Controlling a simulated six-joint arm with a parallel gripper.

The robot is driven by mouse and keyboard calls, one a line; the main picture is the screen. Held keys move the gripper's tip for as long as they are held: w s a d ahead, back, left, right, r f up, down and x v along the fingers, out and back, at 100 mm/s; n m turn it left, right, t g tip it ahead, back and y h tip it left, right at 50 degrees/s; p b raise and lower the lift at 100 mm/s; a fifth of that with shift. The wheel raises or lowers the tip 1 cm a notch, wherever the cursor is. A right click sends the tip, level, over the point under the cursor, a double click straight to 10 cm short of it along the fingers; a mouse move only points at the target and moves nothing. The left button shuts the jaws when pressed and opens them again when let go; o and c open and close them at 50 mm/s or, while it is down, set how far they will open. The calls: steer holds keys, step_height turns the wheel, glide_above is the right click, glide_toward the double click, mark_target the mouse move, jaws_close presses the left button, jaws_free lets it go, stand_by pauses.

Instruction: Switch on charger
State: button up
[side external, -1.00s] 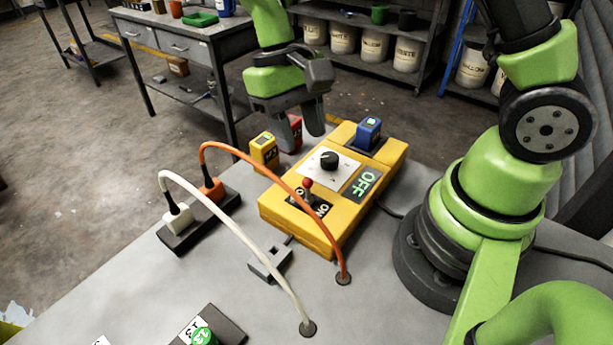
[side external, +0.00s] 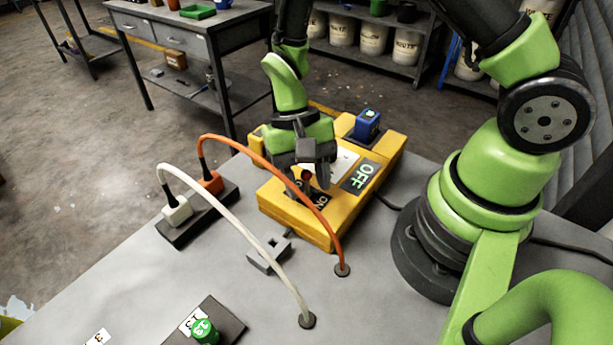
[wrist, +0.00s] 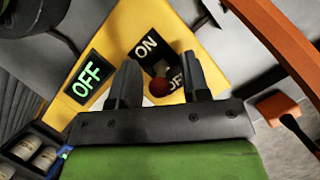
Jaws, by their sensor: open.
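The charger is a yellow box (side external: 290,215) on the grey table, with a blue battery (side external: 368,125) in its dock. Its display (side external: 361,176) reads OFF in green and also shows in the wrist view (wrist: 88,80). The knob covers part of the OFF label; the ON label (wrist: 147,44) is clear. My gripper (side external: 314,180) is open above the switch. In the wrist view its fingers (wrist: 160,78) stand either side of the knob, with gaps visible. My gripper hides the charger's dial.
An orange cable (side external: 270,160) and a white cable (side external: 232,218) arch from a power strip (side external: 195,222) to the table, the orange one close by the gripper. A grey bracket (side external: 268,256) and a dark block with a green object (side external: 205,331) lie nearer the front.

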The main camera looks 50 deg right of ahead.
jaws_close()
steer(key=shift+s+a+t, duration=0.2)
steer(key=shift+s+t, duration=0.1)
steer(key=shift+t, duration=1.1)
steer(key=shift+d, duration=0.15)
jaws_free()
steer(key=shift+s, duration=0.1)
steer(key=shift+r, duration=0.1)
steer(key=s+v, duration=0.1)
steer(key=v, duration=0.8)
steer(key=shift+w+r, duration=0.4)
steer(key=shift+w, duration=0.1)
